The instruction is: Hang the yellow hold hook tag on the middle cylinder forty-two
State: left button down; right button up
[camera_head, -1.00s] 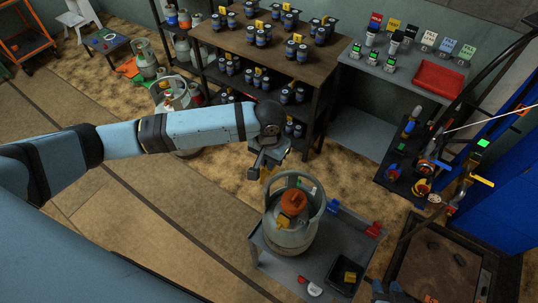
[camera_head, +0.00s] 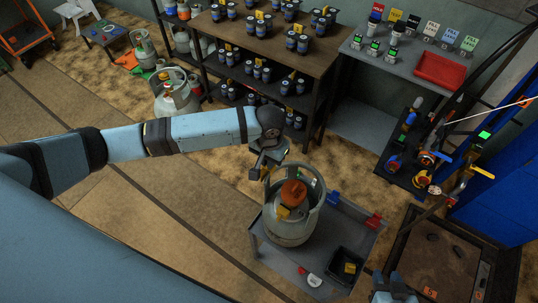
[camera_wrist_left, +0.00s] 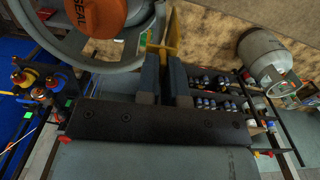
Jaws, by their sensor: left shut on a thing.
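A grey gas cylinder (camera_head: 285,232) with an orange cap (camera_head: 293,193) and a round collar stands upright on a grey trolley (camera_head: 345,225). A yellow tag is on it beside the cap (camera_head: 284,212). My left gripper (camera_head: 264,172) is at the collar's back-left edge, shut on a yellow hook tag, mostly hidden in the head view. In the left wrist view the tag (camera_wrist_left: 178,32) stands edge-on between the fingers (camera_wrist_left: 165,78), close beside the collar (camera_wrist_left: 85,55); contact is unclear. Part of my right gripper (camera_head: 396,292) shows at the bottom edge; its jaws are unclear.
The trolley also carries a black tray (camera_head: 346,265) with a yellow piece, and blue and red clips. Other cylinders (camera_head: 176,97) stand behind on the left. A shelf with small canisters (camera_head: 280,60) and a table with a red tray (camera_head: 440,71) stand at the back.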

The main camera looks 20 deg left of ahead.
pick_arm(q)
jog(key=shift+f, duration=0.4)
dwell(1.5)
jog(key=shift+f, duration=1.5)
jog(key=shift+f, duration=0.15)
jog(key=c, duration=1.2)
grip_release()
jog(key=shift+r, duration=3.75)
